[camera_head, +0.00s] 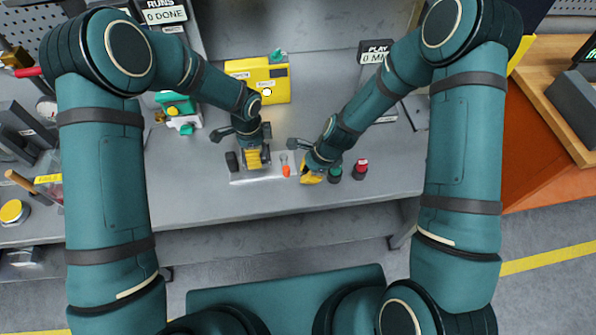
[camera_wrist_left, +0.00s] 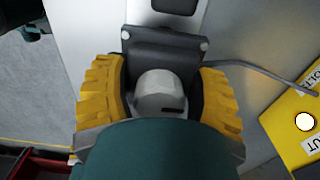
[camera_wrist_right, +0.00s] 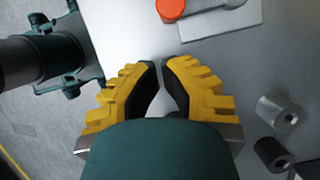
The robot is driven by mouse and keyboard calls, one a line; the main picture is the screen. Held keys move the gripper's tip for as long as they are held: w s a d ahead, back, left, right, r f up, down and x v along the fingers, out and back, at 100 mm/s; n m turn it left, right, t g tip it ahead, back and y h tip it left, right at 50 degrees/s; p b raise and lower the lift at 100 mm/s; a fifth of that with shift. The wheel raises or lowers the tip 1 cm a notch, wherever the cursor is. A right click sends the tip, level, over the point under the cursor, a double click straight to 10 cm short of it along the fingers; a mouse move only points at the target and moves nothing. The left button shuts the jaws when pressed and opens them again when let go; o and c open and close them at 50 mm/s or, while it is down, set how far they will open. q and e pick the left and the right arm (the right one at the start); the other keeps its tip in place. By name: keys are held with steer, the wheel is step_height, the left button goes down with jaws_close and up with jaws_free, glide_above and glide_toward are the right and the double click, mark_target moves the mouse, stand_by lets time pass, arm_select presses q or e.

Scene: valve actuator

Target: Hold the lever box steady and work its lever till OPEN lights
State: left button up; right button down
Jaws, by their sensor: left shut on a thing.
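The dark grey lever box (camera_wrist_left: 165,45) with a pale rounded part (camera_wrist_left: 160,92) is between the yellow fingers of my left gripper (camera_head: 255,157), which is shut on it. It sits on a pale plate (camera_head: 262,179) on the bench. The lever's orange tip (camera_head: 286,171) is right of the box in the head view; it shows at the top of the right wrist view (camera_wrist_right: 171,9). My right gripper (camera_head: 310,179) is shut and empty, just right of that tip and apart from it. A yellow indicator box (camera_head: 245,82) has a whitish round lamp (camera_wrist_left: 305,121); its labels are partly unreadable.
A grey cable (camera_wrist_left: 270,72) runs from the lever box side toward the yellow box. A teal-and-white device (camera_head: 180,112) stands left. The front bench strip is clear.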

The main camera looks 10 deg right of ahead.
steer(key=v, duration=0.9)
steer(key=shift+s+d+r, duration=0.2)
steer(key=shift+s+d, duration=0.15)
steer(key=shift+d, duration=0.15)
steer(key=c, duration=1.2)
jaws_free()
steer(key=shift+r, duration=0.2)
steer(key=o, duration=0.4)
steer(key=shift+a+r, duration=0.15)
steer(key=shift+a, duration=0.05)
steer(key=shift+c, duration=0.2)
steer(key=m+t+h, duration=0.3)
steer(key=m+t, duration=0.1)
steer(key=m, duration=1)
glide_toward(287, 170)
steer(key=x, duration=1.1)
jaws_close()
steer(key=shift+n, duration=0.3)
